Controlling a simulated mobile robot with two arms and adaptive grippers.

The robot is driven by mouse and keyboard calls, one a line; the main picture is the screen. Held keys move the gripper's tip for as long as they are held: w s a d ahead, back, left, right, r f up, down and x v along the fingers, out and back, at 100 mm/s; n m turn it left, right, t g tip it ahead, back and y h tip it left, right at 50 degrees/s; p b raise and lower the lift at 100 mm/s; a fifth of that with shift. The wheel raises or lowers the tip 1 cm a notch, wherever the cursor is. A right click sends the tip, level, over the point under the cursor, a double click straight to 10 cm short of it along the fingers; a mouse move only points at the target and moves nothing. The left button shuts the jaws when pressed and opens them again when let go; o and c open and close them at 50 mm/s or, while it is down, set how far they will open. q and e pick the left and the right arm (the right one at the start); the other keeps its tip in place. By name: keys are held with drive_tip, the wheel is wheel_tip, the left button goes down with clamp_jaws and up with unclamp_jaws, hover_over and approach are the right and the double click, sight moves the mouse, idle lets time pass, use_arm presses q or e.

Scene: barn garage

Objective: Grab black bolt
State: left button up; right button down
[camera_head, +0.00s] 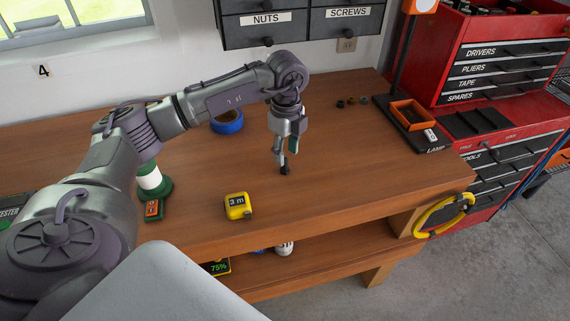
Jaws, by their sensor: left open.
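My left gripper (285,152) points straight down over the middle of the wooden workbench (350,155), with its fingers open. A small dark piece (285,170) shows right at the fingertips, close to the bench top. It looks like a black bolt, but it is too small to be sure, and I cannot tell if the fingers touch it. Farther back and right, a small black piece (340,103) lies beside two brownish ones (358,100), apart from the gripper. My right gripper is not in view.
A yellow tape measure (238,206) sits front-left of the gripper. Blue tape (227,122) lies behind my left arm. A lamp base with an orange tray (410,114) and a red tool chest (500,55) stand right.

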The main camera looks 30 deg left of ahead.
sight(285, 165)
use_arm(q)
drive_tip(key=f, duration=0.2)
drive_tip(key=f+p, duration=0.1)
drive_tip(key=shift+a+f, duration=0.2)
drive_tip(key=shift+f, duration=0.15)
drive_tip(key=shift+w+f, duration=0.1)
drive_tip(key=shift+f, duration=0.1)
drive_tip(key=c, duration=0.7)
clamp_jaws()
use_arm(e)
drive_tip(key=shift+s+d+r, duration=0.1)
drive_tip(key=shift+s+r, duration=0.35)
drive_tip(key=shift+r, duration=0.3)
